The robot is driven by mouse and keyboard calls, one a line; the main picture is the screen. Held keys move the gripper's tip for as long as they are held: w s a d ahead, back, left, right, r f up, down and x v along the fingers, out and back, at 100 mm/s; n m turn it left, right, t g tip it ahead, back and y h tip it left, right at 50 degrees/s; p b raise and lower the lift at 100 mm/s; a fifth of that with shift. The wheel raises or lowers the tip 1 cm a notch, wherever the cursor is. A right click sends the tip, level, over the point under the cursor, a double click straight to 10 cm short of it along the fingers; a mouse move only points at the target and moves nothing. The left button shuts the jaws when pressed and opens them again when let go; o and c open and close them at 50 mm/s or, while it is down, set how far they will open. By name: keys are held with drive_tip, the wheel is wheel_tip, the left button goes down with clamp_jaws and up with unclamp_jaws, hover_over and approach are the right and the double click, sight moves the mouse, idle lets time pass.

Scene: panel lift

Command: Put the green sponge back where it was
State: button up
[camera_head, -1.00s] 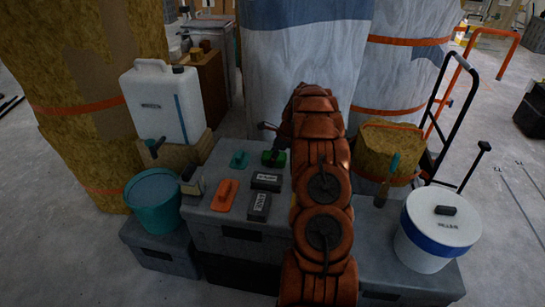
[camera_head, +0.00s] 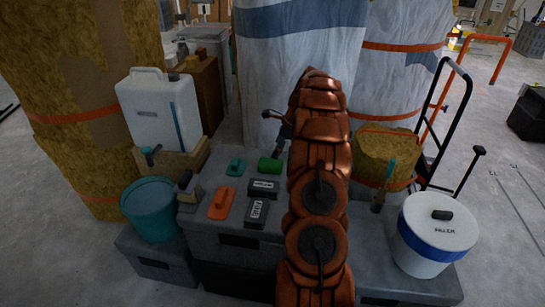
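The green sponge (camera_head: 270,165) lies on the grey case (camera_head: 207,178), near its back edge. It sits just behind a black labelled block and to the right of a small teal hand tool. My gripper (camera_head: 266,128) is above and behind the sponge, apart from it. Its two dark fingers look spread with nothing between them. My orange arm hides the right part of the case top.
An orange hand tool (camera_head: 222,203) and two black labelled blocks (camera_head: 264,188) (camera_head: 256,213) lie near the sponge. A teal bucket (camera_head: 152,212), white jerrycan (camera_head: 160,110), white bucket (camera_head: 436,235) and hand truck (camera_head: 462,95) surround the cases. Wrapped rolls stand behind.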

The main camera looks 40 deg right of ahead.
drive_tip(key=s+a+r+n+g, duration=0.1)
drive_tip(key=s+a+r+n, duration=0.25)
drive_tip(key=a, duration=0.65)
drive_tip(key=s+a+r+n+g, duration=0.15)
drive_tip(key=a+r+n, duration=0.35)
drive_tip(key=a, duration=0.5)
drive_tip(key=s+a+r+n+g, duration=0.1)
drive_tip(key=s+a+r+n, duration=0.3)
drive_tip(key=a, duration=0.7)
drive_tip(key=s+a+r+n+g, duration=0.2)
drive_tip(key=s+a+n, duration=0.7)
drive_tip(key=s+a, duration=0.3)
drive_tip(key=s+a+f+n+g+h, duration=0.1)
drive_tip(key=s+n, duration=0.6)
drive_tip(key=s, duration=0.9)
drive_tip(key=shift+s+a+f+h, duration=0.25)
drive_tip(key=shift+a+f+h, duration=0.45)
drive_tip(key=shift+a+h, duration=0.1)
drive_tip(key=shift+n, duration=0.25)
drive_tip(key=s+p+v, duration=0.3)
drive_tip(key=p+v, duration=1.3)
drive_tip(key=v, duration=0.1)
drive_tip(key=shift+r+t+p, duration=0.35)
drive_tip(key=shift+r+t, duration=0.1)
drive_tip(key=shift+r, duration=0.3)
